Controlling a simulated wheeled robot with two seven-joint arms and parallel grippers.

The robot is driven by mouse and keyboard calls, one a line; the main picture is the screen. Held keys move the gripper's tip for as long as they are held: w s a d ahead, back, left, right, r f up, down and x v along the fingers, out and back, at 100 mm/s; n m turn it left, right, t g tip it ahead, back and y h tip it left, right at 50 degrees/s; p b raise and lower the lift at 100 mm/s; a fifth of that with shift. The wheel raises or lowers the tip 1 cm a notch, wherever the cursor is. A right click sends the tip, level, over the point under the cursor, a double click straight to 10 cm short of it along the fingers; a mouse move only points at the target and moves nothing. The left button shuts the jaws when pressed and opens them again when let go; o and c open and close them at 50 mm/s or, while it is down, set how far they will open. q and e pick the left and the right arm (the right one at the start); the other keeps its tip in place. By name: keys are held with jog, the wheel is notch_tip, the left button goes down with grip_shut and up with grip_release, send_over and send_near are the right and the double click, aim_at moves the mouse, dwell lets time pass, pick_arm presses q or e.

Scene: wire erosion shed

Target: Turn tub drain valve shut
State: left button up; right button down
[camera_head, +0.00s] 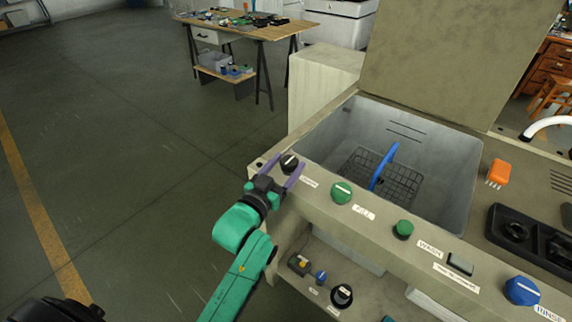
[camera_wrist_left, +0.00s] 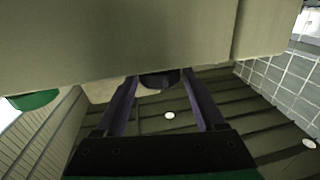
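A black round knob (camera_head: 289,161) with a white pointer mark sits at the left end of the tub's front panel. A small label (camera_head: 309,182), too small to read, is beside it. My left gripper (camera_head: 281,168) reaches up to this knob, with one purple finger on each side. In the left wrist view the black knob (camera_wrist_left: 160,79) shows between the far ends of the spread fingers, partly hidden by the panel edge. A gap shows on both sides of it, so the gripper (camera_wrist_left: 162,88) looks open around it. My right gripper is not in view.
The grey tub (camera_head: 330,135) holds a wire basket (camera_head: 400,185) with a blue handle. Along the panel are a green knob (camera_head: 342,192), a green button (camera_head: 403,229) and a blue knob (camera_head: 522,291). More controls sit below, including a black knob (camera_head: 341,295). Floor at left is clear.

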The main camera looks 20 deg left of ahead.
pick_arm(q)
jog(key=c, duration=0.9)
